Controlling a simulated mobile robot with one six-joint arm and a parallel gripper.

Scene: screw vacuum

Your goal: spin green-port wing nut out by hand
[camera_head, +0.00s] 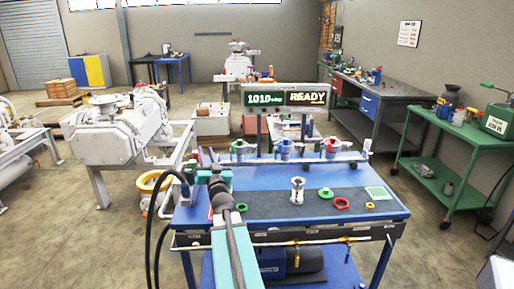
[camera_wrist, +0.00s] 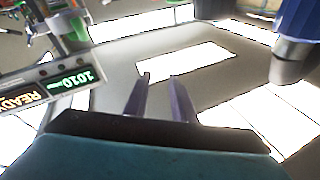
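The manifold (camera_head: 262,160) runs along the back of the blue workbench, with a green port (camera_head: 239,148) at left, then a blue one (camera_head: 285,149) and a red one (camera_head: 330,147). A green part (camera_wrist: 76,30) also shows at upper left in the wrist view. I cannot make out the wing nut in either view. My gripper (camera_head: 207,156) is raised at the left end of the manifold, left of the green port and apart from it. In the wrist view its two fingers (camera_wrist: 156,92) stand apart with nothing between them.
A display (camera_head: 287,97) above the manifold reads 1010 and READY. On the blue workbench (camera_head: 275,234) lie a metal flanged piece (camera_head: 297,189), a green ring (camera_head: 325,192), a red ring (camera_head: 341,203) and a small yellow part (camera_head: 370,205). A green cart (camera_head: 450,165) stands at right.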

